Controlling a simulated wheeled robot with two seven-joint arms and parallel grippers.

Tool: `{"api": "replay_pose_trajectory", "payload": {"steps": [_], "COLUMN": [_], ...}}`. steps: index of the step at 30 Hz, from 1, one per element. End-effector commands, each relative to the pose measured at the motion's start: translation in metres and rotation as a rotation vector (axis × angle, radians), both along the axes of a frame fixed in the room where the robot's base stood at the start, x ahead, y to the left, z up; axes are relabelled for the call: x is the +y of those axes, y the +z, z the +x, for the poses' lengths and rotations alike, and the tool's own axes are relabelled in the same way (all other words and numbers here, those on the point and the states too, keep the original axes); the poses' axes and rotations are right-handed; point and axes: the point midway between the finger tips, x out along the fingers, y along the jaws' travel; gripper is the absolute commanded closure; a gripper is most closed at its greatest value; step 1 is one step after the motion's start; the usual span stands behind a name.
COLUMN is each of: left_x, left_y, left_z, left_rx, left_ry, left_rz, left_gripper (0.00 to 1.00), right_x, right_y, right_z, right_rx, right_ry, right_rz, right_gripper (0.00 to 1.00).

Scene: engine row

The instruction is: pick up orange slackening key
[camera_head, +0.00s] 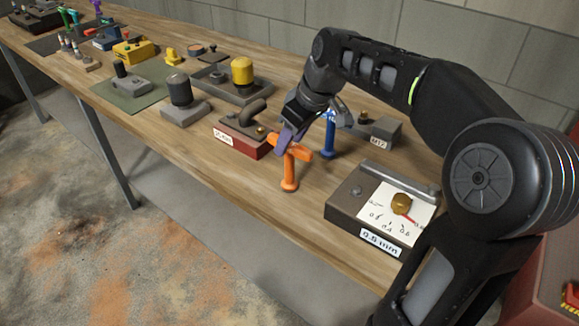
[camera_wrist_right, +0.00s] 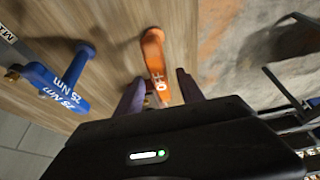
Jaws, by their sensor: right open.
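The orange slackening key (camera_head: 290,170) stands upright on the wooden bench, with a T-shaped top and a round foot. In the right wrist view the orange key (camera_wrist_right: 154,60) lies between the two purple fingertips, its lettered bar reaching in between them. My right gripper (camera_head: 291,138) is open at the key's top from behind; the wrist view shows its fingers (camera_wrist_right: 158,93) on either side of the bar. I cannot tell whether either finger touches it. My left gripper is not in view.
A blue key (camera_head: 329,135) stands close behind the orange one; its bar (camera_wrist_right: 55,86) reads 25 Nm. A gauge box (camera_head: 345,209) marked 0.5 mm is to the right, a red-based block (camera_head: 238,141) to the left. The bench's front edge is near; bare wood lies in front.

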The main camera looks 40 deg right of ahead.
Motion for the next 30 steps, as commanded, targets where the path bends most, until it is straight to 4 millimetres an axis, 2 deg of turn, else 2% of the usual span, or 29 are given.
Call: {"api": "replay_pose_trajectory", "payload": {"steps": [9, 12, 30], "left_x": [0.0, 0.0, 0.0], "left_y": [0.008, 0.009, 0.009], "left_z": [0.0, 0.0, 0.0], "left_rx": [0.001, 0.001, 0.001], "left_ry": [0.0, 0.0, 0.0], "left_rz": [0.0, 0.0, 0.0], "left_gripper": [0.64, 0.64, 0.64], "right_x": [0.003, 0.005, 0.004], "right_y": [-0.039, -0.047, -0.048], "right_z": [0.01, 0.014, 0.014], "right_rx": [0.003, 0.001, 0.001], "right_ry": [0.001, 0.0, 0.0], "right_rz": [0.001, 0.001, 0.0], "right_gripper": [0.55, 0.55, 0.55]}}
